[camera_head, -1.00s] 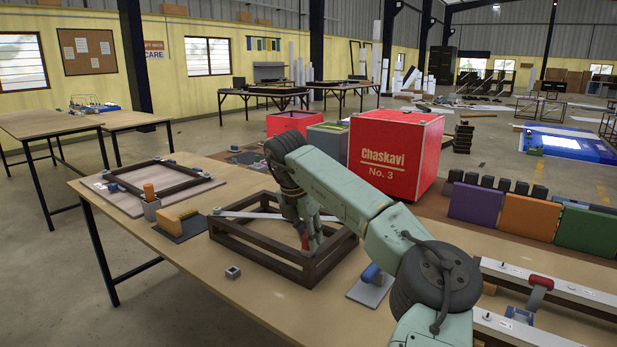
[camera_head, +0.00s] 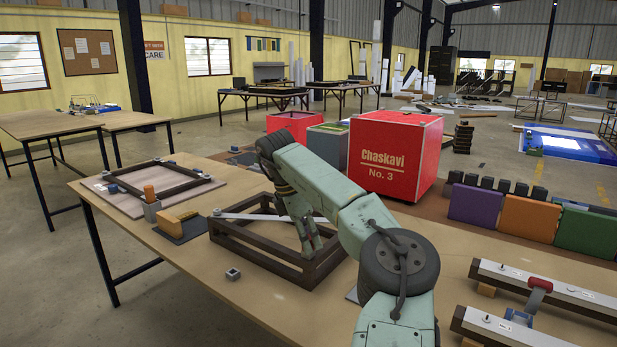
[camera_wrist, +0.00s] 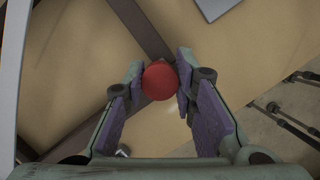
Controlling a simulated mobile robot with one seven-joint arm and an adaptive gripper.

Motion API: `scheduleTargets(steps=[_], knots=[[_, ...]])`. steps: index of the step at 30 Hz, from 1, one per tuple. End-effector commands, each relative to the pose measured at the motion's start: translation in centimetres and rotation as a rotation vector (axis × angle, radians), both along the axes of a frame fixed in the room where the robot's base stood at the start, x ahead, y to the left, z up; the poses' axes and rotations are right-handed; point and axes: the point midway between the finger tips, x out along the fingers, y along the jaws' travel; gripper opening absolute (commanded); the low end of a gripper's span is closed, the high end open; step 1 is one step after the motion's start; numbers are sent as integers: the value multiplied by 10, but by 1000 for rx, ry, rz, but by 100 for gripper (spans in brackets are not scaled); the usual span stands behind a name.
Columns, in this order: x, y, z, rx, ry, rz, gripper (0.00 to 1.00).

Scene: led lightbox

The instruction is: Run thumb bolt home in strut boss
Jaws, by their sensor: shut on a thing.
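The red round knob of the thumb bolt (camera_wrist: 160,80) sits between my fingertips in the wrist view; its shank is hidden below it. My gripper (camera_head: 312,246) is shut on it, over the near right part of the dark brown frame (camera_head: 250,260). The frame's beams also show beneath the knob in the wrist view (camera_wrist: 140,25). A pale grey strut (camera_head: 255,216) lies across the far part of the frame. I cannot make out the strut boss or tell whether the bolt is in it.
An orange-yellow block on a dark pad (camera_head: 182,224) and a second frame on a board (camera_head: 120,198) stand further left. A red crate (camera_head: 395,155) stands behind my arm. Rails (camera_head: 550,290) lie at right.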

Motion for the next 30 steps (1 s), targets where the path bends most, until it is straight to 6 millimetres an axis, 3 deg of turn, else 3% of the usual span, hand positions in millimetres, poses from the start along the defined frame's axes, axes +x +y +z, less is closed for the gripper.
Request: scheduleTargets(steps=[4, 5, 14, 25, 30], knots=[[0, 0, 0, 0, 0, 1, 0], [0, 0, 0, 0, 0, 1, 27], [0, 0, 0, 0, 0, 3, 47], [0, 1, 3, 0, -1, 3, 48], [-2, 8, 25, 0, -4, 3, 48]])
